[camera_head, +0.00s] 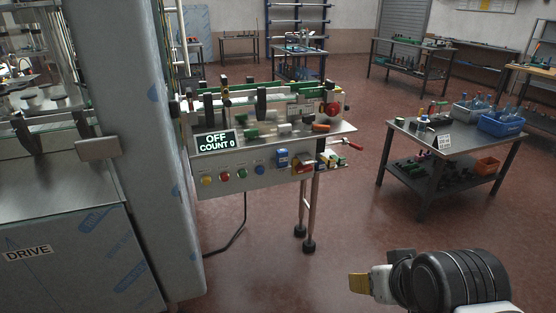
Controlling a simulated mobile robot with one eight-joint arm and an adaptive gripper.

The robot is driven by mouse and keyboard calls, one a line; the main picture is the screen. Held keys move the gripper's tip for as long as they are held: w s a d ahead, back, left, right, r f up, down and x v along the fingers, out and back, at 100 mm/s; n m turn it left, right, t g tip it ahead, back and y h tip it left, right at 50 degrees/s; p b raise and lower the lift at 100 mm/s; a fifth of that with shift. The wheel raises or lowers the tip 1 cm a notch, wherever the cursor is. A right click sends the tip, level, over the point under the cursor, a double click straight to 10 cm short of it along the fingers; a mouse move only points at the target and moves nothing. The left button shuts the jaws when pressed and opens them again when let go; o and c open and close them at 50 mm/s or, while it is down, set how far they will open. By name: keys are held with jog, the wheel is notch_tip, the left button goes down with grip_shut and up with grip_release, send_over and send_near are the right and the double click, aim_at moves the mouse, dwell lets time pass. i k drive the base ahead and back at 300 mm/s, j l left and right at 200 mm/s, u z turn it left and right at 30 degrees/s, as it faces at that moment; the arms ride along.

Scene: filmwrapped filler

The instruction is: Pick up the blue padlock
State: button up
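A small blue block-shaped item (282,159), which looks like the blue padlock, is at the front edge of the machine's control panel, right of a row of buttons. Its shackle and what holds it are too small to make out. My gripper (359,283) is at the bottom right, well in front of and below the panel, far from the padlock. Its yellow-tipped end points left. I see it from the side, so I cannot tell whether its fingers are apart.
The machine's control panel (230,181) has colored buttons and a display reading OFF, COUNT 0. Red and orange items hang beside the padlock. A leg (305,215) stands under it. A table (462,146) with blue bins is at right. Red floor (345,215) between is clear.

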aim_at(281, 155)
jog(key=i+j+u, duration=0.2)
jog(key=u, duration=0.15)
jog(key=i+j+u, duration=0.15)
jog(key=i+u, duration=0.2)
jog(key=i+j+u, duration=0.1)
jog(key=u, duration=0.25)
jog(key=i, duration=0.1)
